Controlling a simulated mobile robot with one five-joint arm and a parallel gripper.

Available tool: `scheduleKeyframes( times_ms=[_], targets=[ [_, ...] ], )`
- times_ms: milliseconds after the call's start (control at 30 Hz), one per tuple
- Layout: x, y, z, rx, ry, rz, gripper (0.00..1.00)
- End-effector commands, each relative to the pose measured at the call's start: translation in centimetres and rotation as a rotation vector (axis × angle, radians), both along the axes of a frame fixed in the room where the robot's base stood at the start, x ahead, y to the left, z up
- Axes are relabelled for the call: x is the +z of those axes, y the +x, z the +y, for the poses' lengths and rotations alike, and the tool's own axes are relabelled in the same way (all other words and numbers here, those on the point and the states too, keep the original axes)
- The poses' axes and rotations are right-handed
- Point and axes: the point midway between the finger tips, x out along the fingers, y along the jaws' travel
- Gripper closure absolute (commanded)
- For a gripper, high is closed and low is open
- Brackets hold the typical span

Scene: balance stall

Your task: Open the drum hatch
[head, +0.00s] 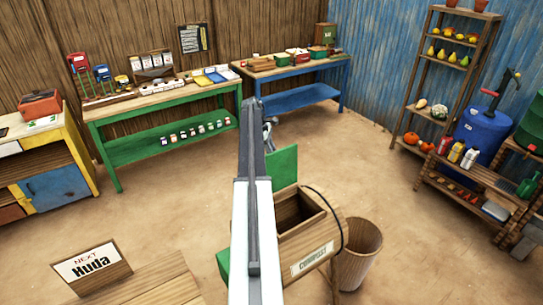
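My arm crosses in front and hides the drum's left part. My gripper (269,131) is beyond the arm's upper end, just above and left of the green panel. It is small and partly hidden, and I cannot tell whether it touches the panel.
A wooden bin (359,262) stands right of the drum. A box with a "NEXT Huda" sign (90,264) is at the lower left. Green (163,101) and blue (292,68) benches line the back; loaded shelves stand at right. The floor between is clear.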

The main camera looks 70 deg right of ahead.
Motion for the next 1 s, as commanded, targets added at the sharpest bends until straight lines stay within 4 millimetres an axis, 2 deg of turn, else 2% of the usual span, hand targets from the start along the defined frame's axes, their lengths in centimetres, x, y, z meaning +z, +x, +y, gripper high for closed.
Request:
scheduleKeyframes(
  times_ms=[33,533,567,633,667,1000],
  targets=[
    [0.01,-0.52,-0.7,-0.004,-0.012,0.006,1.0],
    [0.04,-0.49,-0.87,-0.004,-0.012,0.006,1.0],
    [0.05,-0.49,-0.87,-0.004,-0.012,0.006,0.72],
    [0.03,-0.47,-0.83,-0.005,-0.011,0.006,0.53],
    [0.04,-0.43,-0.79,-0.004,-0.01,0.005,0.49],
    [0.1,-0.04,-0.46,0.0,-0.005,0.004,0.49]
  ],
)
